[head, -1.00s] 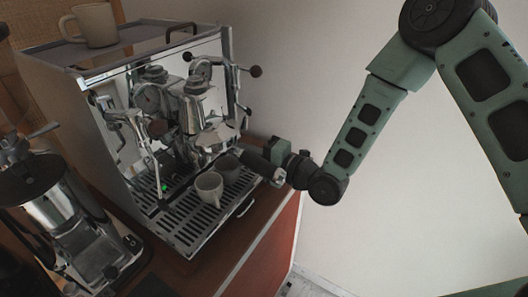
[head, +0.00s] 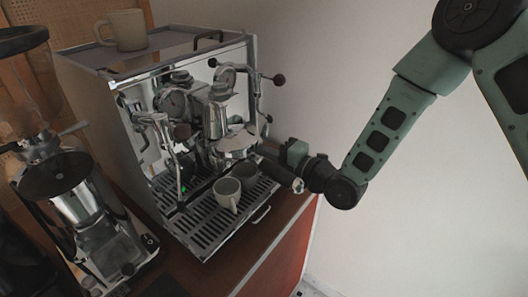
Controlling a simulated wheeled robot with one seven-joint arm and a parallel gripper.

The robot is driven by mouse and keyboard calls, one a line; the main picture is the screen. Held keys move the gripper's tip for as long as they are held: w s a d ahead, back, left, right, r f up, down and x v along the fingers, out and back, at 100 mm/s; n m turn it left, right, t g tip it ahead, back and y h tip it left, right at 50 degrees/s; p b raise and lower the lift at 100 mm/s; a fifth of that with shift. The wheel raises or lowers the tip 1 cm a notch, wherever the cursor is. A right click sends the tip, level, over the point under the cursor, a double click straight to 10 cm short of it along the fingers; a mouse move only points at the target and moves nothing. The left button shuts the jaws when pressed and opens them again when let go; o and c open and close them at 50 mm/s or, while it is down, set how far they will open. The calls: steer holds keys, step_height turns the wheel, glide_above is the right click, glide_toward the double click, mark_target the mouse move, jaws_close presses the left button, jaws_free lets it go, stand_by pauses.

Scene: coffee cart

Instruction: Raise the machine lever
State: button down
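The chrome espresso machine (head: 140,98) stands on the counter, its front facing lower right. At its right side a thin metal arm ends in a black ball (head: 279,79), and a second, lower black ball (head: 268,119) shows near the group. I cannot tell for certain which one is the lever. My gripper (head: 280,160) is at the machine's front right, below both balls, by a black portafilter handle (head: 282,174). Its fingers are mostly hidden, so I cannot tell whether they are open or touching anything.
A beige mug (head: 124,30) sits on top of the machine. A grinder (head: 85,210) stands at left.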

steer(key=shift+y, duration=0.3)
steer(key=r, duration=0.2)
steer(key=r+p, duration=0.1)
steer(key=r, duration=0.2)
steer(key=shift+w+a+r, duration=0.15)
steer(key=shift+a+r, duration=0.1)
steer(key=shift+r, duration=0.1)
steer(key=shift+a+r+p, duration=0.1)
steer(key=shift+r+p, duration=0.25)
steer(key=shift+a+r, duration=0.25)
steer(key=shift+a, duration=0.05)
steer(key=shift+w+d+r+p, duration=0.1)
steer(key=shift+d+r+p, duration=0.1)
steer(key=shift+r+p, duration=0.25)
steer(key=shift+d+f, duration=0.15)
steer(key=shift+f, duration=0.1)
steer(key=s+a+f+b+v, duration=0.1)
steer(key=b+v, duration=0.4)
steer(key=v, duration=0.4)
steer(key=shift+s+d+b, duration=0.25)
steer(key=shift+s+b, duration=0.1)
steer(key=shift+s, duration=0.1)
